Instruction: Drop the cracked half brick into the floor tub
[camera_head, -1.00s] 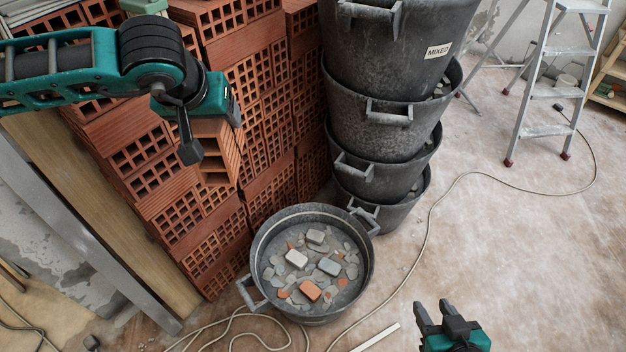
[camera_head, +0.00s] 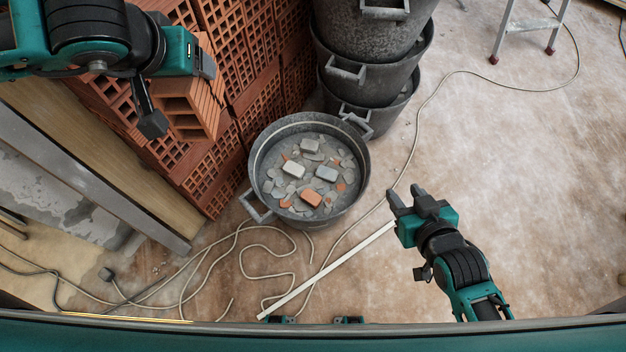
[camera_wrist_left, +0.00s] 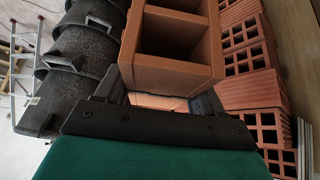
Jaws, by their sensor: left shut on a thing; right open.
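My left gripper (camera_wrist_left: 162,100) is shut on an orange hollow half brick (camera_head: 187,103), held in front of the brick stack, up and to the left of the tub. In the left wrist view the half brick (camera_wrist_left: 172,66) fills the space between the fingers, its open cells facing the camera. I cannot make out a crack. The floor tub (camera_head: 259,150) is a round grey tub on the floor, holding rubble: flat grey shards, several blocks and orange bits. My right gripper (camera_head: 405,198) is open and empty, to the right of the tub.
Stacked hollow bricks (camera_head: 208,172) stand left of the tub. A tower of grey buckets (camera_head: 345,88) stands just behind it. A cable (camera_head: 425,105) and a pale strip (camera_head: 330,268) lie on the floor. A stepladder (camera_head: 528,25) is at the back right. The right floor is clear.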

